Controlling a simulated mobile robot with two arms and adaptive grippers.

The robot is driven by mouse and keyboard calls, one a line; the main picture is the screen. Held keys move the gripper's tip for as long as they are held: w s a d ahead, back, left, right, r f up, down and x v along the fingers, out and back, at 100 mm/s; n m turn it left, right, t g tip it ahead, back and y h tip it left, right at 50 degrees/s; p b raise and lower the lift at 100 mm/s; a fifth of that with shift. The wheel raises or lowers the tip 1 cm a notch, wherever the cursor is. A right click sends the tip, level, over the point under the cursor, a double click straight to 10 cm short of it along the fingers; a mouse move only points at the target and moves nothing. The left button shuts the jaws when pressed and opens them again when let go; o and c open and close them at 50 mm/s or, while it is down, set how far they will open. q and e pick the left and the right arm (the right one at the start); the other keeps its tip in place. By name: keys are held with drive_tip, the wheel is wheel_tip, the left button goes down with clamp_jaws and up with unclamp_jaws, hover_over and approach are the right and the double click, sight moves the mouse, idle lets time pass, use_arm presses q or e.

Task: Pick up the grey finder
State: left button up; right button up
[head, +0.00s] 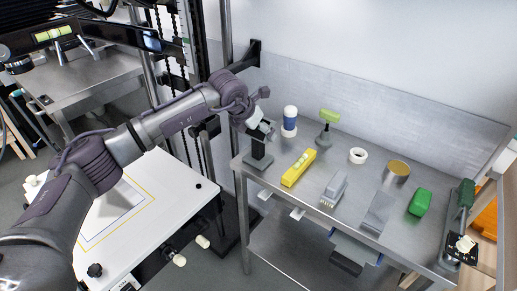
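A dark grey finder (258,158), with a flat foot, an upright post and an angled top, stands at the left end of the steel bench. My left gripper (257,122) is at its top, coming in from the upper left. The gripper overlaps the finder's upper part in the view. The fingers are small and partly hidden, so I cannot tell whether they touch or close on it. The finder's foot appears to rest upright on the bench. My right gripper is not in view.
The steel bench (312,222) also holds a blue-and-white bottle (289,122), a green-topped tool (328,124), a yellow level (299,167), a grey clip-like piece (334,189), a white tape ring (358,155), a round tin (396,171) and a green block (420,201). A white baseboard (150,190) lies left.

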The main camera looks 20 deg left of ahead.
use_arm(q)
drive_tip(key=c, duration=1.1)
drive_tip(key=shift+w+r, duration=0.1)
drive_tip(key=shift+r, duration=0.05)
drive_tip(key=shift+c, duration=0.8)
